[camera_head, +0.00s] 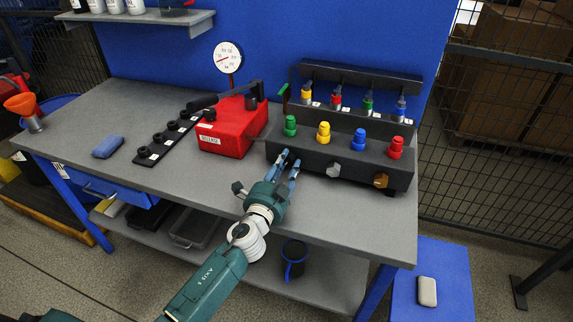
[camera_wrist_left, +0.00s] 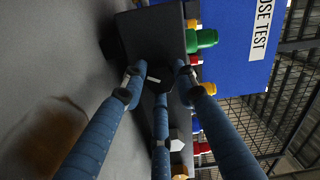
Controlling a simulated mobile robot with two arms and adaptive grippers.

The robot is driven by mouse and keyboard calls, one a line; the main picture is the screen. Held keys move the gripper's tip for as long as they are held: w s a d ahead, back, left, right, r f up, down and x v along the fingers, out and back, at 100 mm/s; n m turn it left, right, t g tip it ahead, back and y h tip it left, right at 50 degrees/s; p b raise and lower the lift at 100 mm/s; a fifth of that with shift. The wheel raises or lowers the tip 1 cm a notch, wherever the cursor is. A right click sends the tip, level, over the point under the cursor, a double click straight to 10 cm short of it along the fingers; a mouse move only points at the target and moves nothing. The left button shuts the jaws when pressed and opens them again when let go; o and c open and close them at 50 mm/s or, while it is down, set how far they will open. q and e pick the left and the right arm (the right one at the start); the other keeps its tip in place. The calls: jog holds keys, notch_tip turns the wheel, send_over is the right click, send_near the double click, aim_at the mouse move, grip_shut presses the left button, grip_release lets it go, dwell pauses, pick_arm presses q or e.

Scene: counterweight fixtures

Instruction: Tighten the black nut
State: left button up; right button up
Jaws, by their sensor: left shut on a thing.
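The black fixture box (camera_head: 356,172) stands at the right of the bench, with several coloured fittings on top. A silver nut (camera_head: 333,170) and a bronze nut (camera_head: 380,180) sit on its front face. My left gripper (camera_head: 287,160) is at the left end of that face. In the left wrist view its three blue fingers (camera_wrist_left: 160,80) are closed around a small dark part, which looks like the black nut (camera_wrist_left: 163,76). Fingers partly cover it, and how far it is screwed in cannot be told. The silver nut also shows there (camera_wrist_left: 176,139). My right gripper is out of view.
A red box (camera_head: 232,128) with a dial gauge (camera_head: 228,57) stands left of the fixture. A rail with coloured connectors (camera_head: 360,80) rises behind the fixture.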

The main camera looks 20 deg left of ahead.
pick_arm(q)
jog(key=m, duration=0.6)
jog(key=shift+m, duration=0.3)
jog(key=m+p, duration=0.1)
jog(key=m, duration=0.4)
jog(key=shift+m, duration=0.3)
jog(key=o, duration=1.1)
jog(key=shift+o, duration=0.2)
jog(key=s, duration=1.2)
jog(key=shift+a, duration=0.2)
